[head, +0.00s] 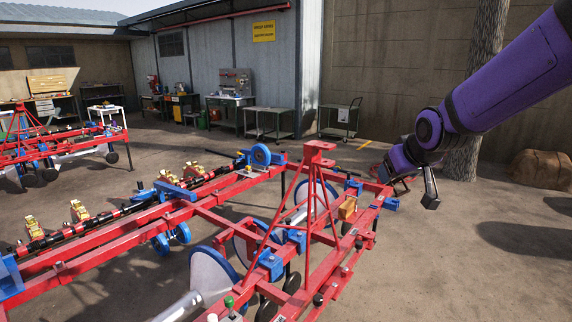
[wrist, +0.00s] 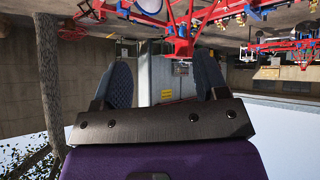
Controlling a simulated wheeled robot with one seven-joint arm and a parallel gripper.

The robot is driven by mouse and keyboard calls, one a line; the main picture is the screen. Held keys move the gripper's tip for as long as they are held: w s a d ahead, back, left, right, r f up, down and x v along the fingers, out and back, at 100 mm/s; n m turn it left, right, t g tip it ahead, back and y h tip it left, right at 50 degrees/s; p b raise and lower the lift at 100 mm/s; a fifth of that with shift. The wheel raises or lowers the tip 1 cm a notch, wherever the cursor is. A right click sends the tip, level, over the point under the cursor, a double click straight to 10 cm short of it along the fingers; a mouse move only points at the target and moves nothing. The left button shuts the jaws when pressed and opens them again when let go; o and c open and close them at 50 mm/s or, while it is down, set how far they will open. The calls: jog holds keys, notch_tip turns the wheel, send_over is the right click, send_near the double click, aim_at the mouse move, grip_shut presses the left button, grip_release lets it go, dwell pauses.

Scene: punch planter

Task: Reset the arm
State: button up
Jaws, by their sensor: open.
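My purple arm (head: 510,75) reaches in from the upper right in the head view. My gripper (head: 432,190) hangs in the air at its end, to the right of the red planter frame (head: 225,225) and apart from it. In the wrist view my gripper (wrist: 166,85) shows two dark fingers spread apart with nothing between them. That view is upside down, with the planter frame (wrist: 182,45) at the top and the shed behind the gap between the fingers.
A second red planter (head: 60,150) stands at the far left. Workbenches (head: 270,122) and a cart (head: 340,118) line the shed and wall. A tree trunk (head: 480,60) and a boulder (head: 540,168) are at the right. The concrete at the lower right is clear.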

jog(key=s+d+r+m+g, duration=0.1)
jog(key=s+d+r, duration=0.1)
jog(key=s, duration=1.3)
jog(key=s+d+r+m+g, duration=0.2)
jog(key=s, duration=1.3)
jog(key=shift+s+d+r+g+h, duration=0.25)
jog(key=shift+s+d+g+h, duration=0.05)
jog(key=shift+d+h, duration=0.1)
